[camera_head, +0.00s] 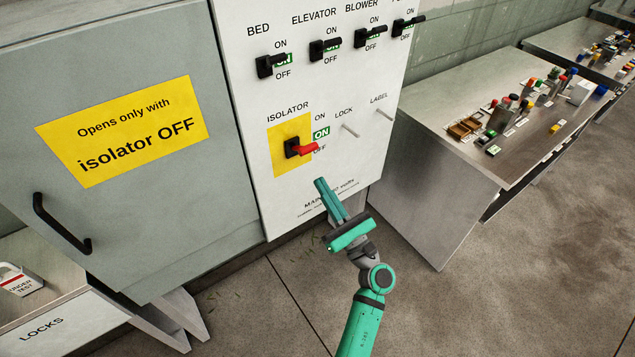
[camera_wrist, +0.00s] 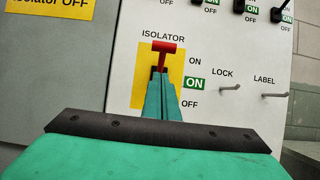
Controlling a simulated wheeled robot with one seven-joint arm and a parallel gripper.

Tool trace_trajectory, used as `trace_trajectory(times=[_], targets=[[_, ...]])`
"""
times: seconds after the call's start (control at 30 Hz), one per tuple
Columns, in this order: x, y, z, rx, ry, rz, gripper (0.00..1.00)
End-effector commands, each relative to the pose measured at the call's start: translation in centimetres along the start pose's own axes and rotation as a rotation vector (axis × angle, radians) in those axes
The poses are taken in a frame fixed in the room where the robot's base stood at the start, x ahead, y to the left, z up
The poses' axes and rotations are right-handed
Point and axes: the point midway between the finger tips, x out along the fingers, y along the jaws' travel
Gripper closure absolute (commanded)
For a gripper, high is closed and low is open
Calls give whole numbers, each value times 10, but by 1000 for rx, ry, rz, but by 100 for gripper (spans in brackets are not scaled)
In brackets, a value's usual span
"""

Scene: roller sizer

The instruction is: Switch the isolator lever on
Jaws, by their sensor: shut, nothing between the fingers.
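The isolator lever (camera_head: 306,149) is a red handle on a black base, on a yellow plate on the white panel. In the wrist view the red lever (camera_wrist: 165,47) stands up from its base, its crossbar above my fingertips. The green window (camera_head: 321,133) beside it reads ON, between printed ON and OFF marks. My gripper (camera_head: 320,183) is shut and empty, just below the lever in the head view. In the wrist view my gripper (camera_wrist: 162,76) covers the lower part of the base. I cannot tell whether it touches the lever.
Several black levers (camera_head: 325,48) line the panel top. LOCK (camera_head: 350,130) and LABEL (camera_head: 383,114) pegs stick out right of the isolator. A grey cabinet door (camera_head: 110,220) with a black handle (camera_head: 60,225) is at left. A cluttered workbench (camera_head: 450,95) stands at right.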

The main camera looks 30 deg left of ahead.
Motion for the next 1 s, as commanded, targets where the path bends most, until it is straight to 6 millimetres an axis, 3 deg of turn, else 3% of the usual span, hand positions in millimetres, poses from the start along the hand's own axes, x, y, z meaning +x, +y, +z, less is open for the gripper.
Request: trace_trajectory(times=[0.2,0.4,1.0], targets=[[-26,-1,28,-2,1,-3,100],[-39,0,43,0,0,-2,100],[-41,0,46,1,0,-1,100]])
